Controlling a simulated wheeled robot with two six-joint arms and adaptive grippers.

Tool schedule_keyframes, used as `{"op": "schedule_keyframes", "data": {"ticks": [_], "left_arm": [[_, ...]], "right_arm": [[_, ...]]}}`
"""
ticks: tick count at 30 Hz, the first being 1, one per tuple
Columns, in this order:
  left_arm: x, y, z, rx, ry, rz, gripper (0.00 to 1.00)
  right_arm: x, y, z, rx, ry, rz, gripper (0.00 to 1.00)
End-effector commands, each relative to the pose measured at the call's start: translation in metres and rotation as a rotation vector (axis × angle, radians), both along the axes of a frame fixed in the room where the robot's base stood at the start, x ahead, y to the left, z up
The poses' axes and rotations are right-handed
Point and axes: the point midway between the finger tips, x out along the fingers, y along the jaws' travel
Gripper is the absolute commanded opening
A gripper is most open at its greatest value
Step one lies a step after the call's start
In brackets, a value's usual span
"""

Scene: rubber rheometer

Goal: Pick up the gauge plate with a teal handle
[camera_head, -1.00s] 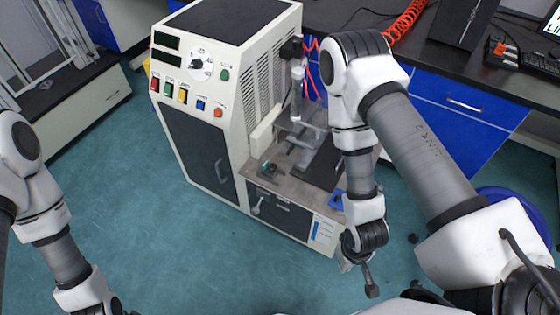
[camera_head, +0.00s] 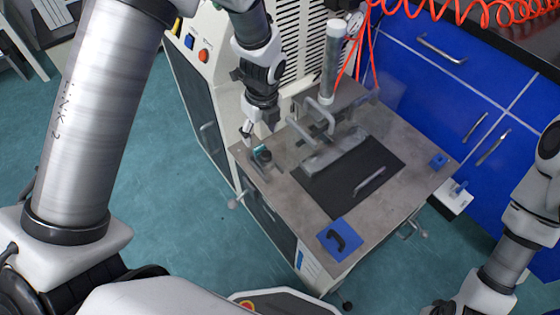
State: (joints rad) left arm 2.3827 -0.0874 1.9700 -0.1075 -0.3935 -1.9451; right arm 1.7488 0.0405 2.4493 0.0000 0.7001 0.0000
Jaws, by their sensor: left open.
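A small item with a teal top (camera_head: 260,148), which looks like the teal-handled gauge plate, is at the left corner of the machine's grey worktop (camera_head: 285,185). Dark small parts sit beside it, and its plate part is too small to make out. My left gripper (camera_head: 258,129) comes down from above, open, with its fingertips just above and close to the teal item. I cannot tell whether they touch it. My right arm is at the right edge, and its gripper is out of the picture.
A black plate (camera_head: 340,190) with a metal handle lies mid-worktop, near metal bars and a clear upright cylinder (camera_head: 333,60). A blue pad (camera_head: 340,240) with a black hooked part is at the front corner. Blue cabinets (camera_head: 450,75) and red coiled hoses stand behind.

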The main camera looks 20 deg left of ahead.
Motion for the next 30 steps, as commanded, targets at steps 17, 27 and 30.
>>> {"op": "schedule_keyframes", "data": {"ticks": [17,27,30], "left_arm": [[0.012,0.007,-0.067,0.001,-0.034,0.000,0.65],[0.013,0.008,-0.075,0.000,-0.036,0.000,0.50],[0.013,0.008,-0.075,0.000,-0.036,0.000,0.15]], "right_arm": [[0.000,0.000,-0.056,0.000,0.000,0.001,0.00],[0.000,0.000,-0.057,0.000,-0.001,0.001,0.00],[0.000,0.000,-0.057,0.000,-0.001,0.001,0.00]]}}
